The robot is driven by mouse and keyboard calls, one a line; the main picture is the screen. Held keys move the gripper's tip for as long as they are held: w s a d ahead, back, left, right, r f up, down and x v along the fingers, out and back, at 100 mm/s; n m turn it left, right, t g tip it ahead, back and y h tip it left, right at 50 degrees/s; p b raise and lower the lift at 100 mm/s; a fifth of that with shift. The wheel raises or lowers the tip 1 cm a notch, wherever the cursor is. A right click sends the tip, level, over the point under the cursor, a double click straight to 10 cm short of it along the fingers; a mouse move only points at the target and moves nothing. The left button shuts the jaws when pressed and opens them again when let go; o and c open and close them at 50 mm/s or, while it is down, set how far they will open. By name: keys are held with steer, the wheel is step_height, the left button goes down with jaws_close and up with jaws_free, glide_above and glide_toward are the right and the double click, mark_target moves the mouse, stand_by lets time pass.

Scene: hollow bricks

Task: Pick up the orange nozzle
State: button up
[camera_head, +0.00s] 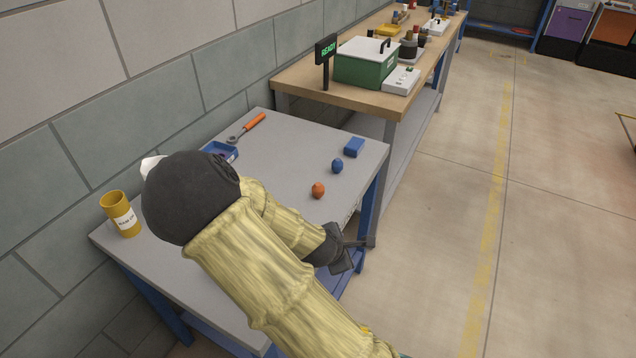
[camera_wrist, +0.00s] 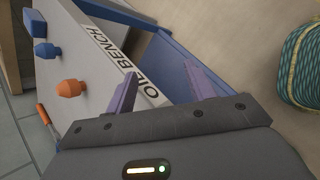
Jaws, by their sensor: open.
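The orange nozzle (camera_head: 318,190) stands on the grey bench (camera_head: 290,150), near its right edge, in the head view. It also shows at the left of the wrist view (camera_wrist: 71,88), outside the space between the fingers. My gripper (camera_head: 350,252) is at the bench's right edge, nearer the camera than the nozzle and apart from it. In the wrist view its two purple fingers (camera_wrist: 160,84) are spread with nothing between them. They point toward the bench's labelled edge and the floor beyond.
A blue nozzle (camera_head: 337,166) and a blue block (camera_head: 354,147) stand behind the orange one. An orange-handled tool (camera_head: 247,127), a blue tray (camera_head: 222,151) and a yellow cup (camera_head: 120,214) are farther left. A wooden bench (camera_head: 300,84) stands behind. Bare bench surrounds the orange nozzle.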

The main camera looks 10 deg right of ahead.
mark_target(319, 183)
steer(key=w+a+r+n+t, duration=0.1)
steer(key=n, duration=0.1)
steer(key=w+a+r+n+t, duration=0.1)
steer(key=w+r+n, duration=0.1)
steer(key=n, duration=0.1)
steer(key=w+a+r+n+t+h, duration=0.1)
steer(key=w+n, duration=0.1)
steer(key=shift+r+n+t, duration=0.25)
steer(key=shift+n+t, duration=0.05)
steer(key=shift+t, duration=0.1)
steer(key=w+a+r+n+t+y, duration=0.1)
steer(key=w+a+r+n+t, duration=0.1)
steer(key=a+r+n+t, duration=0.1)
steer(key=shift+w+a+r+n+p, duration=0.3)
steer(key=shift+a+r+n, duration=0.5)
steer(key=shift+n, duration=0.4)
steer(key=x, duration=1.2)
steer(key=shift+d, duration=0.15)
steer(key=shift+w+f, duration=0.1)
steer(key=shift+w, duration=0.05)
steer(key=x, duration=0.5)
steer(key=shift+d, duration=0.1)
